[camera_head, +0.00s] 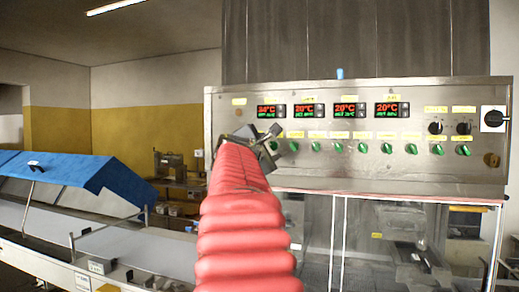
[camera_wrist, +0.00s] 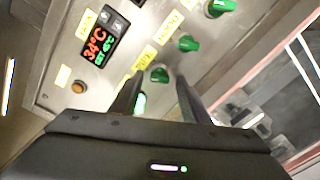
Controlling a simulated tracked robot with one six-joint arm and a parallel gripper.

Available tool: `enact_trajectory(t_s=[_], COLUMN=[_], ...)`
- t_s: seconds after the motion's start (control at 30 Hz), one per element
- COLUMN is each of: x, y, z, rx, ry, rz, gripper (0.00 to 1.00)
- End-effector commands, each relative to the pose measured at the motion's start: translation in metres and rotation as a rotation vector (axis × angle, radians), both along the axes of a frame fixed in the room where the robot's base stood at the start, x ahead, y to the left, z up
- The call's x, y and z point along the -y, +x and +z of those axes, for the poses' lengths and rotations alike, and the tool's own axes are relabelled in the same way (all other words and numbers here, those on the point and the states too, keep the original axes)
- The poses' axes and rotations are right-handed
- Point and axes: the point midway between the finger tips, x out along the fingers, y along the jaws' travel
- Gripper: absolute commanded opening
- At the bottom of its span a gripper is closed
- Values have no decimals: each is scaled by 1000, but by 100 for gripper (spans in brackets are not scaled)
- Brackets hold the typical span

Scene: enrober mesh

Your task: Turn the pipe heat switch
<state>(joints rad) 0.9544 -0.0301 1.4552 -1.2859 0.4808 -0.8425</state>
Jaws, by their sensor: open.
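A steel control panel (camera_head: 350,170) carries a row of green rotary switches under small yellow labels. My gripper (camera_head: 264,138) is in front of the row's left end in the head view. In the wrist view my gripper (camera_wrist: 155,82) is open, its two dark fingers pointing at the panel. A second green switch (camera_wrist: 160,75) sits near the fingertips. I cannot tell whether either is touched.
Several red-and-green temperature displays (camera_head: 345,110) sit above the switches. Two black knobs (camera_head: 435,128) and a larger black rotary switch (camera_head: 494,118) are at the right. An orange-brown button (camera_wrist: 78,87) is at the left. A blue-covered conveyor (camera_head: 70,170) stands left of my arm.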

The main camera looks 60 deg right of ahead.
Motion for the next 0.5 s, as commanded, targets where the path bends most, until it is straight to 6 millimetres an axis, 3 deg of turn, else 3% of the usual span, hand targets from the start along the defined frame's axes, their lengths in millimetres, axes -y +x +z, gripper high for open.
enact_trajectory(t_s=[0.5], x=[0], y=[0], z=[0], rx=[0], ry=[1], rz=[0], gripper=[9])
